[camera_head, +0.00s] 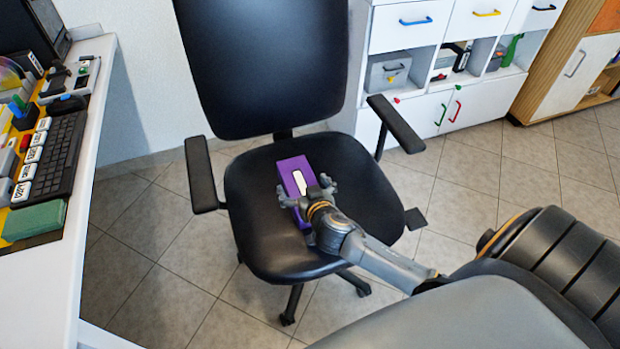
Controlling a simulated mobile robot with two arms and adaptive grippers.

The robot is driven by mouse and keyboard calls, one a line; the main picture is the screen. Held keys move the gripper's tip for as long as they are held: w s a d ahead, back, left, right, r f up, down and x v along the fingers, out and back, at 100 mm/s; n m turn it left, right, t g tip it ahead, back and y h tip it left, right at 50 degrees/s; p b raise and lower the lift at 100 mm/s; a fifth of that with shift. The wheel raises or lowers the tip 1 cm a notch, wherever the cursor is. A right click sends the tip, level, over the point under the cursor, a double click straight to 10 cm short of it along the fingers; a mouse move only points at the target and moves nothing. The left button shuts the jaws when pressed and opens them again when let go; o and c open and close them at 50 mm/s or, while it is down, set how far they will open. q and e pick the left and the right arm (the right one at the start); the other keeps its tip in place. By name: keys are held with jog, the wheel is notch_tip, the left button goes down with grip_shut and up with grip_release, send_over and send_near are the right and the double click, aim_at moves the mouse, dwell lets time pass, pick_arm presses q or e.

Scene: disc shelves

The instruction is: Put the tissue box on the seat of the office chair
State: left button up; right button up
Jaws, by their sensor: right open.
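The tissue box (289,168) is purple with a white patch on its top. It lies on the black seat (255,235) of the office chair, near the middle. My right gripper (304,190) is open at the near part of the box, with its fingers over and beside it. Whether the fingers touch the box cannot be told. The gripper and wrist hide part of the box's near end. My left gripper is not in view.
The chair has a tall backrest (272,65) and armrests on the left (202,175) and right (396,122). A white desk (92,130) with a keyboard (58,152) stands at the left. White cabinets (385,32) stand behind. Tiled floor is clear around the chair.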

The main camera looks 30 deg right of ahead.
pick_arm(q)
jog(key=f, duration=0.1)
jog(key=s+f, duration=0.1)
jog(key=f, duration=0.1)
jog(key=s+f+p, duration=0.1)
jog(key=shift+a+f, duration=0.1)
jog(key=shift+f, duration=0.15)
pick_arm(e)
jog(key=v, duration=1.1)
jog(key=shift+s, duration=0.25)
jog(key=shift+a+r, duration=0.1)
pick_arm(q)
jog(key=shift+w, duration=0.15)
